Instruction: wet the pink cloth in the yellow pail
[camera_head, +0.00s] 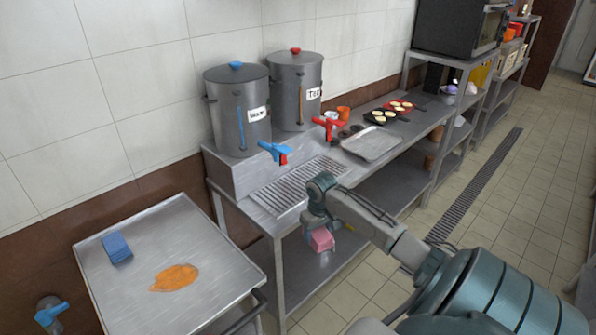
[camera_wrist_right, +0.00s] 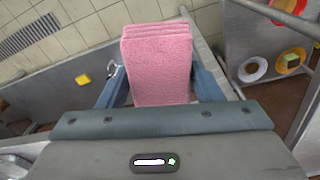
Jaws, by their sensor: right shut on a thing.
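My right gripper (camera_head: 318,216) is shut on the folded pink cloth (camera_head: 322,240), which hangs below it in front of the steel counter. In the right wrist view the cloth (camera_wrist_right: 157,62) fills the space between the two blue-grey fingers (camera_wrist_right: 160,88). No pail shows clearly in the head view. My left gripper is out of view.
A steel cart (camera_head: 215,244) at the left carries a blue folded cloth (camera_head: 116,248) and an orange spill (camera_head: 175,277). Two steel urns (camera_head: 297,90) stand on the counter beside a tray (camera_head: 371,143) and pans. Tiled floor is open at right.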

